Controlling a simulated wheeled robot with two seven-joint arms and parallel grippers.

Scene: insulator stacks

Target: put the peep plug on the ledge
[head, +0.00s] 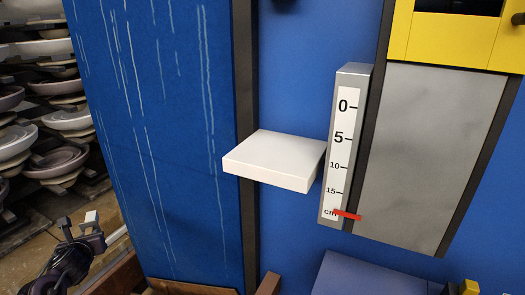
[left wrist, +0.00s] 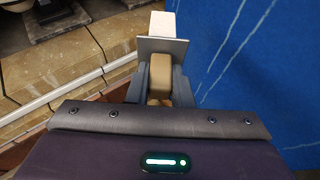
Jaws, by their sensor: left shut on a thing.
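The white ledge (head: 270,152) juts from the blue wall in the middle of the head view, its top bare. My left gripper (head: 82,238) is low at the left of the head view, well left of and below the ledge. It is shut on the peep plug (head: 91,219), which looks small there. In the left wrist view the peep plug (left wrist: 162,48) shows a tan grip between the fingers, a grey plate, and a white block beyond the plate. My right gripper is not in view.
A scale (head: 340,150) with a red marker (head: 347,214) stands right of the ledge. A blue panel (head: 160,130) with pale streaks lies between my left gripper and the ledge. Stacked insulators (head: 60,165) are at the left. A blue box (head: 365,278) is below.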

